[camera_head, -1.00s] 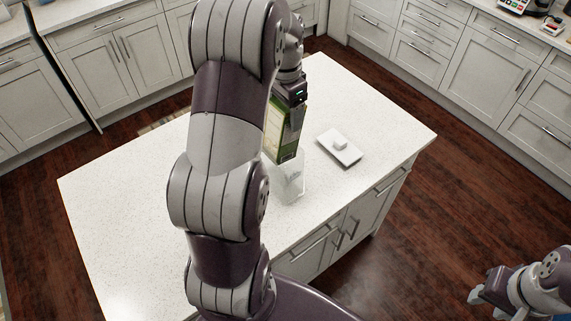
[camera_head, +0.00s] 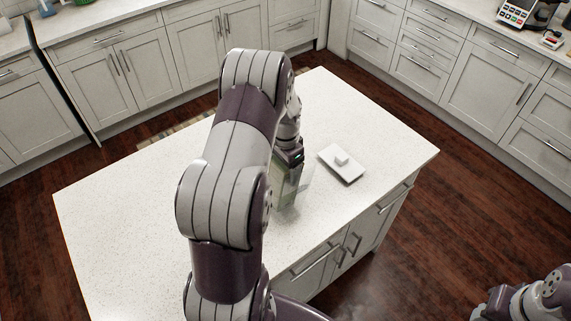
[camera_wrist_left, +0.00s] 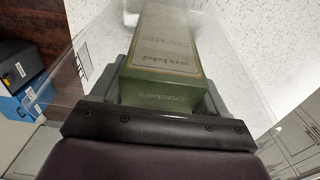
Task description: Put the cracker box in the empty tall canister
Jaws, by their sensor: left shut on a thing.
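My left gripper (camera_head: 289,158) points down over the island and is shut on the cracker box (camera_wrist_left: 165,65), a green and cream carton with printed lettering. The clear tall canister (camera_head: 285,209) stands upright on the counter below the hand. The box is upright with its lower part inside the canister; the canister's clear walls surround it in the left wrist view. The box's bottom is hidden, so I cannot tell whether it touches the canister's floor. My right gripper (camera_head: 482,305) is at the lower right, away from the island, its fingers partly out of frame.
A white square lid with a knob (camera_head: 341,163) lies flat to the right of the canister. The white island top (camera_head: 130,210) is otherwise clear where visible. A blue box (camera_wrist_left: 38,97) and a dark box show at the left of the left wrist view.

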